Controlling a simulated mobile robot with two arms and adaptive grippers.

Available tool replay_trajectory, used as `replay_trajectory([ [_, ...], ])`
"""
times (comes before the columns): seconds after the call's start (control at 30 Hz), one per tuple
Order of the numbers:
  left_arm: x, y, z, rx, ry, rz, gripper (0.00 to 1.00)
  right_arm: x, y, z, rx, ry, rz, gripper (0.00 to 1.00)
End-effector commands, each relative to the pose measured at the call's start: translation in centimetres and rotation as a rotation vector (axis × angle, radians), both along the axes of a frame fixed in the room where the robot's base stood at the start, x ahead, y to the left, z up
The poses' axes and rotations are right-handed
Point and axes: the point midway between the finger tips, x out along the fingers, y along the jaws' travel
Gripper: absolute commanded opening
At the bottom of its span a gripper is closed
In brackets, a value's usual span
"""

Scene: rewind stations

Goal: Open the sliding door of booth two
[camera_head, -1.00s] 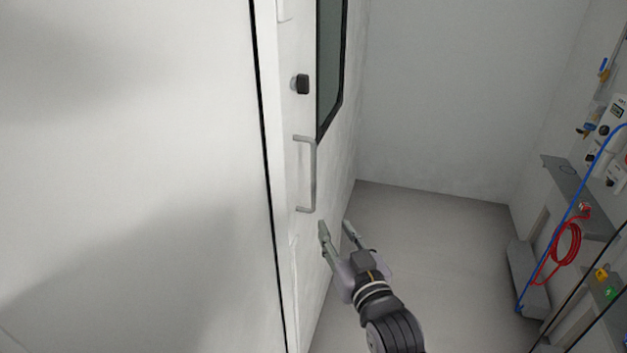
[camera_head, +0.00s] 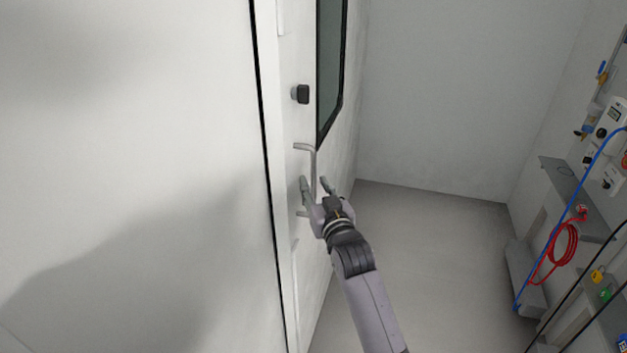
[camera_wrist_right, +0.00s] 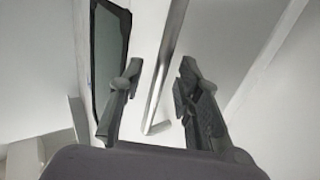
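The white sliding door (camera_head: 337,150) stands at a steep angle in the head view, with a dark-framed window (camera_head: 330,60) and a small black knob (camera_head: 302,94). Below the knob is a grey bar handle (camera_head: 314,162); its lower part is partly hidden by my right gripper (camera_head: 314,184). The right gripper is open, with one finger on each side of the bar. In the right wrist view, the bar (camera_wrist_right: 165,80) runs between the two spread fingers (camera_wrist_right: 160,75), with a visible gap on both sides. My left gripper is not in view.
A large white panel (camera_head: 130,120) fills the left, with a dark gap along its edge. On the right wall are a grey shelf (camera_head: 575,190), a coiled red cable (camera_head: 563,245) and a blue hose (camera_head: 545,265). The grey floor (camera_head: 430,260) between is clear.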

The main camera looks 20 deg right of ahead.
Motion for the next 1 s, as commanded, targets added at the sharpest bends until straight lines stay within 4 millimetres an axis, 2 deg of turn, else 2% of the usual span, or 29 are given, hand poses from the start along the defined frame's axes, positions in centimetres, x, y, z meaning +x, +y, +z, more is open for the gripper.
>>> replay_trajectory([
  [0.2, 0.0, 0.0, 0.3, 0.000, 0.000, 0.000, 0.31, 1.5, 0.0, 0.0, 0.001, 0.000, 0.000, 0.31],
  [0.5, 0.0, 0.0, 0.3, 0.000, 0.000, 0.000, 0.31, 1.7, 0.0, 0.0, 0.001, 0.000, 0.000, 0.31],
  [0.9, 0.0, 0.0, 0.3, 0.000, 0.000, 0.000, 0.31, 1.7, 0.0, 0.0, 0.001, 0.001, 0.000, 0.04],
  [1.0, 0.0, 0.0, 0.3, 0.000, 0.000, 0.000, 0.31, 1.6, 0.0, -0.1, 0.001, 0.001, 0.000, 0.00],
])
